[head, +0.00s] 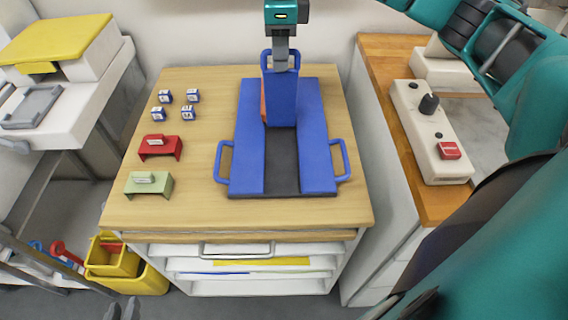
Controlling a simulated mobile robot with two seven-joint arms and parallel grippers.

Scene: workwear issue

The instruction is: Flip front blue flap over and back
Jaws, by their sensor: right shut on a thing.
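The blue folding board (248,165) lies on the wooden table top, with a loop handle on each side and a dark grey middle strip (282,175) bare at the front. The blue front flap (282,97) stands raised above the middle of the board, its handle end up; a sliver of orange shows at its left edge. My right gripper (281,58) is shut on the flap's handle at the top. My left gripper (122,311) shows only as dark fingertips at the bottom edge, apart and empty, far from the board.
Several small blue-and-white boxes (188,113), a red stand (160,148) and a green stand (149,184) are left of the board. A white control box (430,130) is on the right counter (432,205). Yellow bins (125,275) stand lower left. The table front is clear.

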